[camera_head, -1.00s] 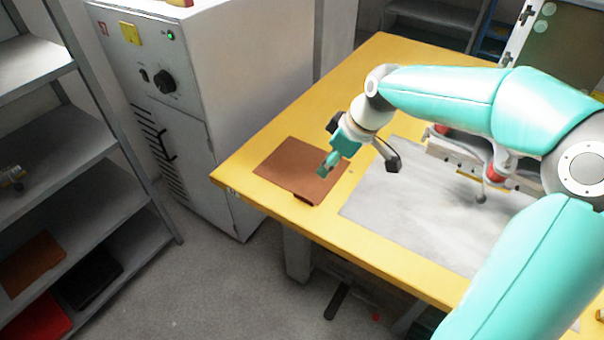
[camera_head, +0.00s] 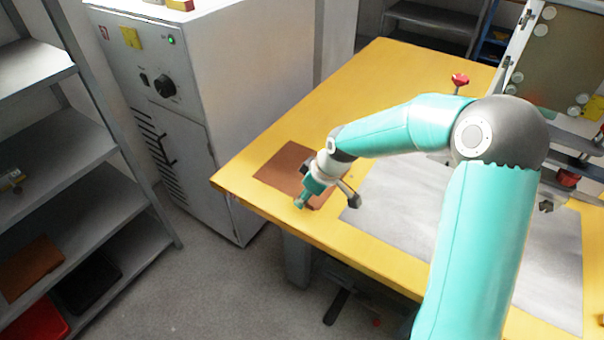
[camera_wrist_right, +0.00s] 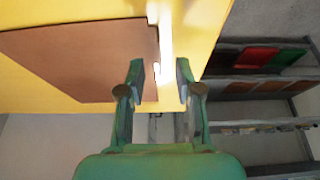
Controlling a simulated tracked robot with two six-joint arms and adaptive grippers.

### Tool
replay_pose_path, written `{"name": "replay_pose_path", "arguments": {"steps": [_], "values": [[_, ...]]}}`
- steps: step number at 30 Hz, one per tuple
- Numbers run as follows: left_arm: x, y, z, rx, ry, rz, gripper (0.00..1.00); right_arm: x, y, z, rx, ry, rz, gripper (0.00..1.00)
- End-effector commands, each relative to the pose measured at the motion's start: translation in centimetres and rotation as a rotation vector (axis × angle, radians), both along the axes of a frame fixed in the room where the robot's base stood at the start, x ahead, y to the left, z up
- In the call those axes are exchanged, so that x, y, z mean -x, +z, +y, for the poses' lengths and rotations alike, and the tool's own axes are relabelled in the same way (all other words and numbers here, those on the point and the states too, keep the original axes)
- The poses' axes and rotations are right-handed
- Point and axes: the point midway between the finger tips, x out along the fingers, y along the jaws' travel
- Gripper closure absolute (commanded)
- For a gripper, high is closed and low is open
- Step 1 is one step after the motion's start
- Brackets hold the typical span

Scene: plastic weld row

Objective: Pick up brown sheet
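The brown sheet (camera_head: 279,168) lies flat on the left end of the yellow table, near its front edge. My right gripper (camera_head: 300,203) is over the front part of the sheet in the head view and hides some of it. In the right wrist view the brown sheet (camera_wrist_right: 85,55) fills the upper left. My right gripper (camera_wrist_right: 160,75) is open there, its two fingers apart with nothing between them, close to the sheet's edge. Whether it touches the sheet I cannot tell. My left gripper is not in view.
The yellow table (camera_head: 345,100) also bears a grey mat (camera_head: 400,220) right of the sheet. A white cabinet (camera_head: 200,90) stands close by the table's left side. A grey shelf (camera_head: 60,150) with brown, black and red sheets is at far left.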

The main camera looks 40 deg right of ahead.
Motion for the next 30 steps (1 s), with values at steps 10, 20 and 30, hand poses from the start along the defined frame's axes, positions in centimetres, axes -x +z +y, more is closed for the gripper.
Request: {"name": "replay_pose_path", "arguments": {"steps": [10,20,30], "values": [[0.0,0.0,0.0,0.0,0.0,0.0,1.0,-0.8,-2.0,0.3,0.0,0.0,-0.001,0.66],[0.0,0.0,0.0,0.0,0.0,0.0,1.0,-0.8,-2.0,0.3,0.0,-0.001,0.0,1.0],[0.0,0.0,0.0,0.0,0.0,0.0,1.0,-0.8,-2.0,0.3,0.0,-0.001,-0.001,1.0]]}}
